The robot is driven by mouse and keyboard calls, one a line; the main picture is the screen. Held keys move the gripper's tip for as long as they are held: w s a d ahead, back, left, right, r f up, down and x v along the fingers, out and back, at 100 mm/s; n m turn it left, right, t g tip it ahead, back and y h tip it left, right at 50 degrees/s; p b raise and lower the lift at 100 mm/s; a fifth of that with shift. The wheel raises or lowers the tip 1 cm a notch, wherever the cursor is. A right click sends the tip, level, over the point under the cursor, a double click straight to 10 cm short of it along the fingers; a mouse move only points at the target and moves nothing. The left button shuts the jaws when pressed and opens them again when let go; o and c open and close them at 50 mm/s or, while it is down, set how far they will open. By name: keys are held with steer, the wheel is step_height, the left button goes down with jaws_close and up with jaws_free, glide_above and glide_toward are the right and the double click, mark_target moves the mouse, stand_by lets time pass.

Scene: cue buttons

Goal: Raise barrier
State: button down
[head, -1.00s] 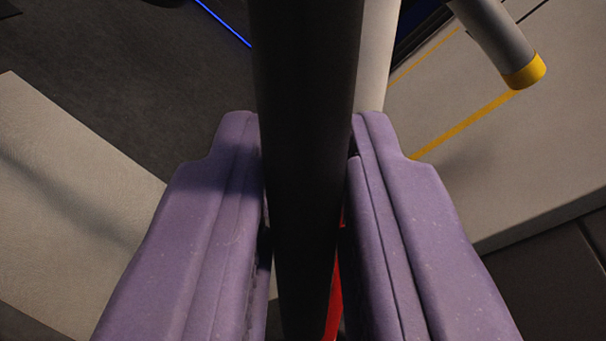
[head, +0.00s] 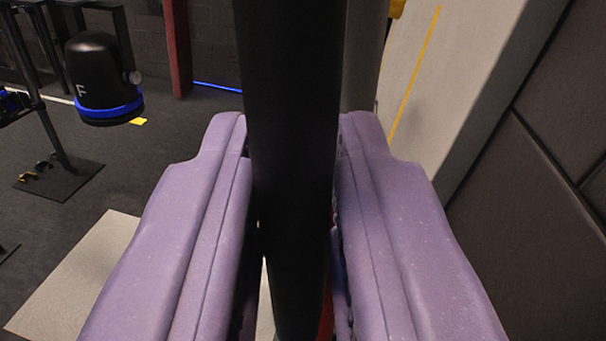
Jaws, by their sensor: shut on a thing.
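A thick black bar (head: 290,120), which looks like part of the barrier, runs from the top to the bottom of the head view. My gripper (head: 292,150) has two purple fingers, one on each side of the bar, and is shut on it. A grey post or tube (head: 364,55) stands just behind the bar on its right. A little red shows low down between the bar and the right finger. The ends of the bar are out of view.
A black lamp-like device (head: 100,75) marked F, with a blue ring, is at upper left. A stand with a flat base (head: 60,178) is below it. A pale panel (head: 75,280) lies on the dark floor. A dark padded wall (head: 530,180) fills the right side.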

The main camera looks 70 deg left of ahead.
steer(key=shift+f, duration=0.15)
steer(key=c, duration=1.2)
jaws_free()
steer(key=shift+d, duration=0.15)
steer(key=d, duration=0.2)
steer(key=d+b, duration=0.1)
steer(key=d, duration=0.2)
steer(key=s+d+b, duration=0.1)
steer(key=d, duration=0.1)
steer(key=shift+d, duration=0.25)
steer(key=shift+s, duration=0.1)
